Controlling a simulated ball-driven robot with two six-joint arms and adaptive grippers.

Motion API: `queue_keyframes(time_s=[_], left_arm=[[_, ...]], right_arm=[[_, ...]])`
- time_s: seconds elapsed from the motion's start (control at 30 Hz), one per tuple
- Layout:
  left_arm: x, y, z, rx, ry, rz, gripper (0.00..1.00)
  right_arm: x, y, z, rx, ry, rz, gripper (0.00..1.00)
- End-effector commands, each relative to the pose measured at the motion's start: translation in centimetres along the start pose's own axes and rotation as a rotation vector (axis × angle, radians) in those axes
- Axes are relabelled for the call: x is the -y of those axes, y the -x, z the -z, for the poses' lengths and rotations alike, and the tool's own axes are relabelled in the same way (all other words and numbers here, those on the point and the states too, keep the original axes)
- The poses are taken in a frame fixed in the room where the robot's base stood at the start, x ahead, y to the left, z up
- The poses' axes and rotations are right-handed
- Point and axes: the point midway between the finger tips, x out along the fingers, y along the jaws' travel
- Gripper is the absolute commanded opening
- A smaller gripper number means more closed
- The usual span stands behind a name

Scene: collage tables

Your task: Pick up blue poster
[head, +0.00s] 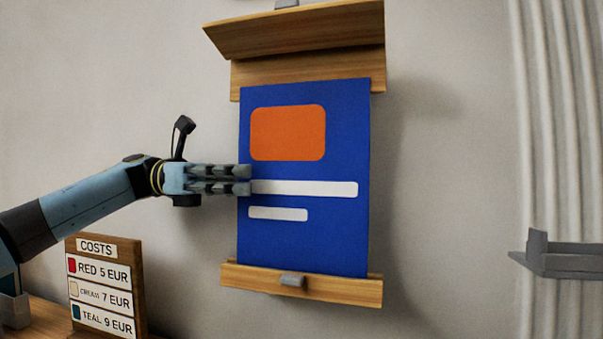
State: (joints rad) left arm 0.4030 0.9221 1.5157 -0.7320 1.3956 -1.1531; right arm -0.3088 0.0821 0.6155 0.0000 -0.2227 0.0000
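The blue poster (345,240) hangs upright in a wooden wall holder, with an orange rounded block and two white bars on its face. Its top edge meets the upper wooden rail and its lower edge sits at the bottom ledge. My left gripper (250,179) reaches in from the left at mid-height of the poster. Its two fingers lie close together, one above the other in the picture, and their tips overlap the poster's left edge. I cannot tell whether they touch or grip it. My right gripper is not in view.
The wooden holder has an upper rail (300,68) with a tilted board above and a lower ledge (340,288) with a grey clip. A costs sign (107,287) stands at lower left. A grey bracket-like piece (565,262) is at far right. The wall between is clear.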

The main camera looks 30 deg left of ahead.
Motion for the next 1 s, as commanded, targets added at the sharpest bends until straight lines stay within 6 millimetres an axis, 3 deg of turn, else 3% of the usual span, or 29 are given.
queue_keyframes(time_s=[0.17,0.47,0.77,1.0], left_arm=[[0.0,-1.5,-0.3,0.003,-0.002,0.000,0.31],[-0.2,-5.8,-0.7,0.004,-0.001,0.000,0.31],[-0.3,-6.3,-0.4,0.001,0.000,-0.002,0.31],[-0.2,-6.3,-0.4,0.001,0.000,-0.002,0.00]], right_arm=[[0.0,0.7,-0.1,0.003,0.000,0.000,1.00],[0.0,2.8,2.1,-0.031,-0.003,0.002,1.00],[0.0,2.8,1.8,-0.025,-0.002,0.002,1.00],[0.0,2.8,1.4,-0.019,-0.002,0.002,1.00]])
